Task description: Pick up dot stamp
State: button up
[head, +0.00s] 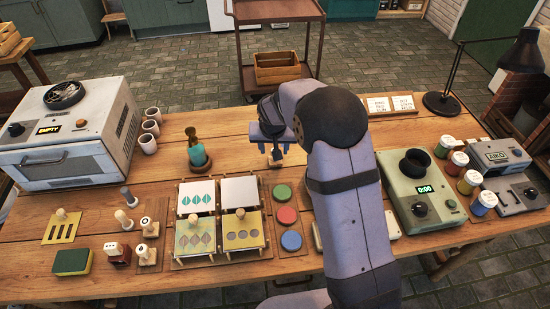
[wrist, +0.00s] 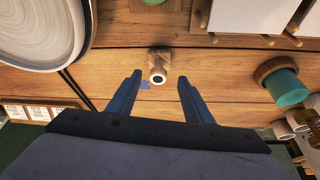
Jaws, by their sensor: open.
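A small stamp (wrist: 157,74) with a wooden base and a round knob stands on the wooden table in the wrist view. Its knob shows a white top with a dark dot. In the head view the stamp (head: 275,160) is small and partly covered by my gripper. My gripper (head: 272,148) is open above it, with its fingers pointing down. In the wrist view the stamp shows in the gap between the two blue fingertips, nearer the left one. I cannot tell how far above the stamp the fingertips are.
A round plate (wrist: 40,30) lies at the upper left of the wrist view. A teal bottle-like holder (head: 200,157) stands left of my gripper. Several other stamps (head: 146,254) stand at the left. Stencil frames (head: 240,190) and colour pads (head: 282,192) lie in front.

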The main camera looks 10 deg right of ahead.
jog(key=shift+p+x, duration=0.7)
jog(key=shift+x, duration=1.6)
jog(key=shift+d, duration=0.15)
jog(key=c, duration=1.1)
